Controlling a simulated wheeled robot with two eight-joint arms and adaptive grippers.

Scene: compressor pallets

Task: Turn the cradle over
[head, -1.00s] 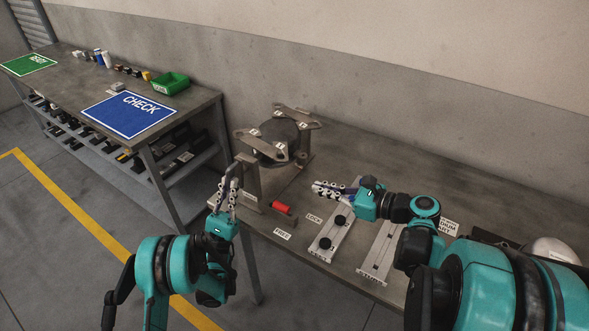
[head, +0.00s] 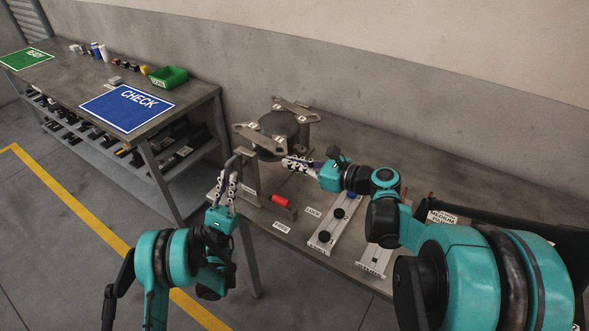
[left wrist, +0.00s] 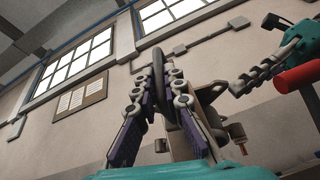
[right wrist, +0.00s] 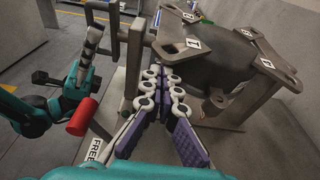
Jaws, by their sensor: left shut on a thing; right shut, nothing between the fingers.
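The cradle (head: 283,112) is a metal frame with labelled arms clamped around a dark round body (head: 280,130). It is carried on upright metal posts (head: 250,180) at the bench's left end. My left gripper (head: 231,170) is shut on the cradle's dark crank handle (left wrist: 158,85), at the near left side of the post. My right gripper (head: 290,161) is shut and empty. Its fingertips are close to the cradle's lower near side; in the right wrist view (right wrist: 165,80) they overlap the dark body, and I cannot tell whether they touch.
A red grip (head: 281,200) lies low near the post, with FREE (head: 281,227) and LOCK (head: 313,211) labels nearby. A grey plate with black knobs (head: 325,236) lies to the right. A second bench with a blue CHECK mat (head: 127,110) and green bin (head: 168,77) stands left.

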